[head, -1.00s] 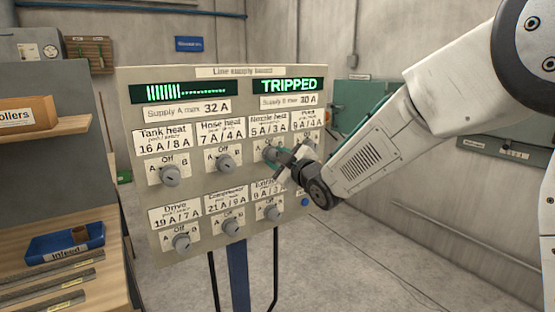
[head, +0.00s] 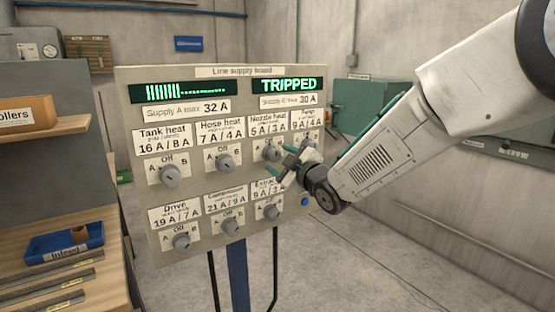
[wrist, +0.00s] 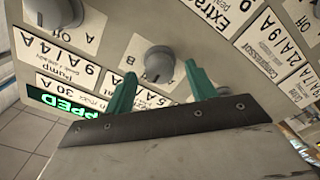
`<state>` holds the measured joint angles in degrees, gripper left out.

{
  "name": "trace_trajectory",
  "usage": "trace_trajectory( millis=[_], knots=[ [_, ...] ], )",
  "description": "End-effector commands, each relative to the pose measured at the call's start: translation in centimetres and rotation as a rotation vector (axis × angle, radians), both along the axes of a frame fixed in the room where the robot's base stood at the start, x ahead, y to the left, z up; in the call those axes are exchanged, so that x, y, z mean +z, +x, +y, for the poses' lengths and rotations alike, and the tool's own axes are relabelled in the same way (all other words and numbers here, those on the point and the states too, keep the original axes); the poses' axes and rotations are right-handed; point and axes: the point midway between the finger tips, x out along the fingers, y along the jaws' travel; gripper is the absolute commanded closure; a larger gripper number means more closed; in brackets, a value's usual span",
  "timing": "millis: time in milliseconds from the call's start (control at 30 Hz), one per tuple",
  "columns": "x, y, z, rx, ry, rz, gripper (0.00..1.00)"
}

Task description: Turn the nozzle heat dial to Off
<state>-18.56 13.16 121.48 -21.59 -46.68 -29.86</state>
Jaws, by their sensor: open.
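The nozzle heat dial (head: 271,152) is a grey round knob in the upper row of the line supply board (head: 190,199), third from the left. My gripper (head: 279,160) is open in front of it, its green fingers spread and empty. In the wrist view the nozzle heat dial (wrist: 158,62) stands just beyond and between the two fingertips (wrist: 161,70), apart from them. Its grip ridge seems to point roughly toward the board's top, but the exact setting is hard to read. A "B" mark shows beside it; my gripper hides part of its plate.
The pump dial (wrist: 55,12) is close beside it; the extract dial (head: 271,211) is below. Tank heat (head: 169,176) and hose heat (head: 227,162) dials are to the left. The right display (head: 287,85) reads TRIPPED. A workbench (head: 110,232) stands at left.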

Motion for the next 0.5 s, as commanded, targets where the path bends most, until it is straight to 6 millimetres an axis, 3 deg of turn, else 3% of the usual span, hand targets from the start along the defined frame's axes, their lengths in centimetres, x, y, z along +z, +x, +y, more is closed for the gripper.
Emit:
trace_trajectory(
  millis=[233,500],
  knots=[
    [0.0,-3.5,-2.4,-0.001,0.000,0.000,0.44],
    [0.0,-4.8,-3.2,0.000,0.000,0.000,0.44]
  ],
)
